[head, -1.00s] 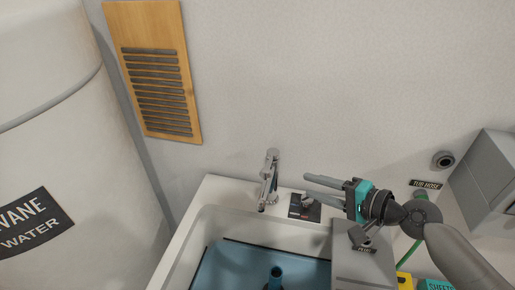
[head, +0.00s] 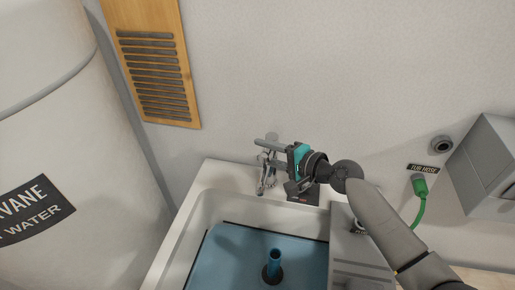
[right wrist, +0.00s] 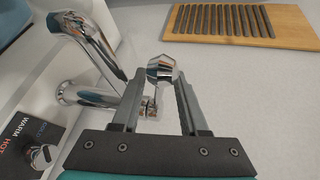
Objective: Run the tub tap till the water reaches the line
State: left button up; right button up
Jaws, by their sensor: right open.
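The chrome tub tap (head: 264,182) stands on the back rim of the white tub (head: 188,235). The tub holds blue water (head: 235,262) with a blue upright pipe (head: 274,260) in it. A dark line shows along the back wall near the water; their exact relation is unclear. I see no stream from the spout. My right gripper (head: 259,150) is at the top of the tap, partly covering it. In the right wrist view its open fingers (right wrist: 155,80) lie either side of the faceted chrome knob (right wrist: 162,68); contact cannot be told. My left gripper is out of view.
A grey box (head: 355,250) sits at the tub's right. A green hose (head: 420,200) hangs from the wall under its label. A large white water tank (head: 60,120) stands at left, a wooden vent (head: 155,65) behind.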

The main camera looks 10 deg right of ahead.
jog(key=shift+x, duration=1.35)
grip_shut()
dwell(0.5)
